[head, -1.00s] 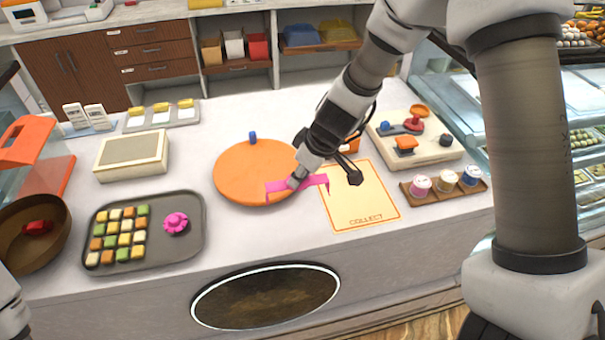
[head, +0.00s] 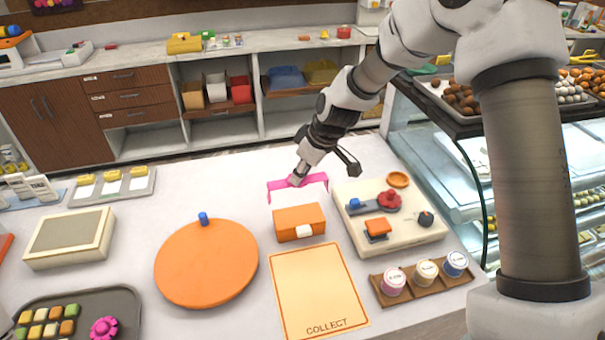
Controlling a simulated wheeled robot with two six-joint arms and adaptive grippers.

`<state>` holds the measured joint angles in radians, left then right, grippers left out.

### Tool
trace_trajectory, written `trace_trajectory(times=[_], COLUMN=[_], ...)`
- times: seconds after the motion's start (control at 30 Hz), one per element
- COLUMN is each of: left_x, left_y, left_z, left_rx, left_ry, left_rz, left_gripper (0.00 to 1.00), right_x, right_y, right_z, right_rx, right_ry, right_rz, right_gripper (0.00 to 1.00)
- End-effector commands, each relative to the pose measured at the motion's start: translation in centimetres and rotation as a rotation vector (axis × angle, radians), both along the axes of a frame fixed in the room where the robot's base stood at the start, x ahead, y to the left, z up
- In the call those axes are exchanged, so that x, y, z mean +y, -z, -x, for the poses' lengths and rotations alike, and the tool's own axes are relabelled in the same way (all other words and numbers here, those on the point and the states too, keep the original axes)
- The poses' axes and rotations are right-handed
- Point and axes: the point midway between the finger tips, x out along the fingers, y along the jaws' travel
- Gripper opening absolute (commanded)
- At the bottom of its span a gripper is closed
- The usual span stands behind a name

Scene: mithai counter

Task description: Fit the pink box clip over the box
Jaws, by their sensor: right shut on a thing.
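The pink box clip (head: 315,178) is a flat strip with short legs turned down at its ends. My right gripper (head: 297,178) is shut on it and holds it behind the orange box. The orange box (head: 300,220) stands closed on the white counter, with a pale tab on its front. A white patch shows between the clip and the box's top, and I cannot tell whether clip and box touch. The fingertips are small and partly hidden by the clip. My left gripper is not in view.
A round orange board (head: 207,262) with a blue knob lies left of the box. The COLLECT mat (head: 318,290) lies in front. A cream board with coloured parts (head: 372,238) stands close right, a wooden rack of tubs (head: 425,285) in front of it. Counter behind the clip is clear.

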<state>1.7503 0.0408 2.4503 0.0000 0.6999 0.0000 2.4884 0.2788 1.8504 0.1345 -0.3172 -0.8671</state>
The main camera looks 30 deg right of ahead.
Motion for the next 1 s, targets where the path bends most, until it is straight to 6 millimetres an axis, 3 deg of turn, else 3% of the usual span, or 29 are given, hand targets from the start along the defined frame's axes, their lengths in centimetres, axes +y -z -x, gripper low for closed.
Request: trace_trajectory(times=[0.43, 1.0], left_x=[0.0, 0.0], left_y=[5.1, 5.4], left_z=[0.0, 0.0], left_rx=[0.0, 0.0], left_ry=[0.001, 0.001], left_rz=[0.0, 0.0], left_gripper=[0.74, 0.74], right_x=[0.0, 0.0], right_y=[6.4, 7.0], right_z=[0.0, 0.0], right_rx=[0.001, 0.0], right_ry=[0.001, 0.0], right_rz=[-0.001, 0.0], right_gripper=[0.0, 0.0])
